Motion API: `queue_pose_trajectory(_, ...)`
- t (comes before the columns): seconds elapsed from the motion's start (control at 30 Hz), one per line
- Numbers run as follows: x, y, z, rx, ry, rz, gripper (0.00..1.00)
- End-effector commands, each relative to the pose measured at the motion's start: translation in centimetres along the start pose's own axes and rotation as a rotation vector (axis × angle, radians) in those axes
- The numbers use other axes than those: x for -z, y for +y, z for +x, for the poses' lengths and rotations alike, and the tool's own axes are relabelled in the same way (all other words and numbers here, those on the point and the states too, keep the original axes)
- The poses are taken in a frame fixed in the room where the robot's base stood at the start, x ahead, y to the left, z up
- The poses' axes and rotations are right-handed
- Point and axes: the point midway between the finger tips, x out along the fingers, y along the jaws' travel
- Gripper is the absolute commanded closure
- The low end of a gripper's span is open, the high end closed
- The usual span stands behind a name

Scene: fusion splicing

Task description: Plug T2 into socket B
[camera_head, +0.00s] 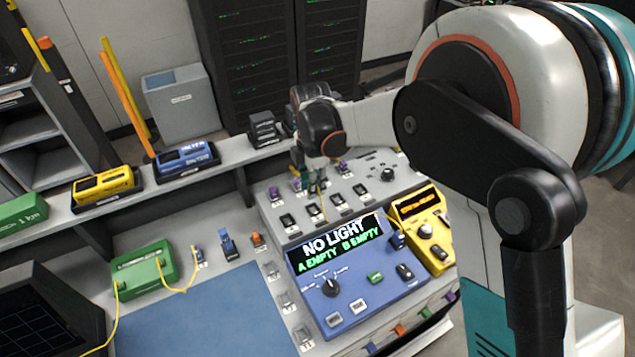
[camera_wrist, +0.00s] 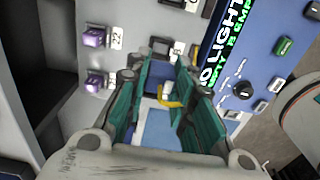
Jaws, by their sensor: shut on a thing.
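My gripper (camera_head: 318,186) is over the grey sloped panel (camera_head: 372,176) behind the blue tester. In the wrist view, its teal fingers (camera_wrist: 168,72) are shut on a small blue-and-white plug (camera_wrist: 162,118) with a yellow lead (camera_wrist: 172,101). The fingers hide part of the plug, and I cannot read its label. The blue tester (camera_head: 355,291) shows "NO LIGHT", "A EMPTY" and "B EMPTY" on its display (camera_head: 336,243). I cannot tell which opening is socket B, nor whether the plug touches the panel.
Purple plugs (camera_wrist: 94,37) sit on the panel left of my fingers. A yellow meter (camera_head: 424,228) stands right of the tester, with a blue plug (camera_head: 397,239) near it. A green box (camera_head: 145,270) with yellow leads lies left. The blue mat (camera_head: 215,322) is clear.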

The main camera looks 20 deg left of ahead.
Motion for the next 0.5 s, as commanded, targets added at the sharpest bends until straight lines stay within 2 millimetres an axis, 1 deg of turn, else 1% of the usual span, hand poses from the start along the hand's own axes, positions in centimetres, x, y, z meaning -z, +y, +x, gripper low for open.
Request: queue_pose_trajectory(0.5,-0.1,0.0,4.4,0.0,0.0,0.001,1.0)
